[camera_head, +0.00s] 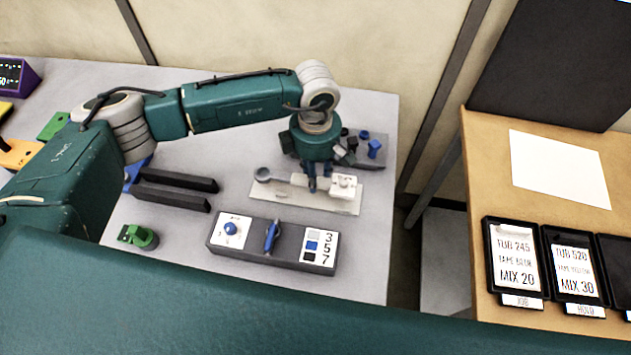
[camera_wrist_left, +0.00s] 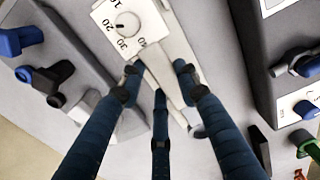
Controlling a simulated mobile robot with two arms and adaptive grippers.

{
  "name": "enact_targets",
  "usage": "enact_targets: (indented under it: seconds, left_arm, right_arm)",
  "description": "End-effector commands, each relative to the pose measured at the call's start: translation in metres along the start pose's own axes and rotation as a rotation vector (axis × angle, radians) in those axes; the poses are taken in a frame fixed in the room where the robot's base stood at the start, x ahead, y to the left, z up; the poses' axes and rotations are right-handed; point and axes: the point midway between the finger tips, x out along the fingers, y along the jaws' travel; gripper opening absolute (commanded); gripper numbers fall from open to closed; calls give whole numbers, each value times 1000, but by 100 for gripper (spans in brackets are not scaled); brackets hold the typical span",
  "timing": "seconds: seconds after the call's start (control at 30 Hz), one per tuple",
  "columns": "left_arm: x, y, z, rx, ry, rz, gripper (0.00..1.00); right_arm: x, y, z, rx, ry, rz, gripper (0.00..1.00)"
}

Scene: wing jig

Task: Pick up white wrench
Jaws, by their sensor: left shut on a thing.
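The white wrench (camera_head: 343,186) has a pale block with a dial at one end and a grey round end (camera_head: 262,174) at the other. It is at the light plate on the table, and I cannot tell whether it touches the plate. My left gripper (camera_head: 320,188) points down over it, shut on its shaft beside the dial block. In the left wrist view the block (camera_wrist_left: 132,22) carries a dial with numbers, and the fingers (camera_wrist_left: 159,75) straddle the white shaft. The fingers hide part of the shaft. My right gripper is in neither view.
A dark box (camera_head: 255,255) with knobs and the numbers 3, 5, 7 stands in front of the plate (camera_head: 300,203). Blue and dark parts (camera_head: 374,148) lie behind. Black bars (camera_head: 172,188) and a green part (camera_head: 138,237) are at left. A wooden desk (camera_head: 480,140) is at right.

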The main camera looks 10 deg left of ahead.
Motion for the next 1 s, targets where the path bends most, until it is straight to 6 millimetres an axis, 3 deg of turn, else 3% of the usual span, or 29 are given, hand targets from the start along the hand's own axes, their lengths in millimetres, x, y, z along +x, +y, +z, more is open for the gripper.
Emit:
enact_targets:
  seconds: [0.3, 0.5, 0.7, 1.0]
  left_arm:
    - [-86, 2, 1, 1, -3, 11, 0]
    - [-131, 2, 1, 0, -3, 8, 0]
    - [-156, 1, 1, 0, -2, 4, 0]
    - [-163, 0, 0, 1, -2, 2, 0]
  right_arm:
    - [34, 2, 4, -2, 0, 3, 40]
    - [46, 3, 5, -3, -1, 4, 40]
    - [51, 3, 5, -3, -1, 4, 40]
    - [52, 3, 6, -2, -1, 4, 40]
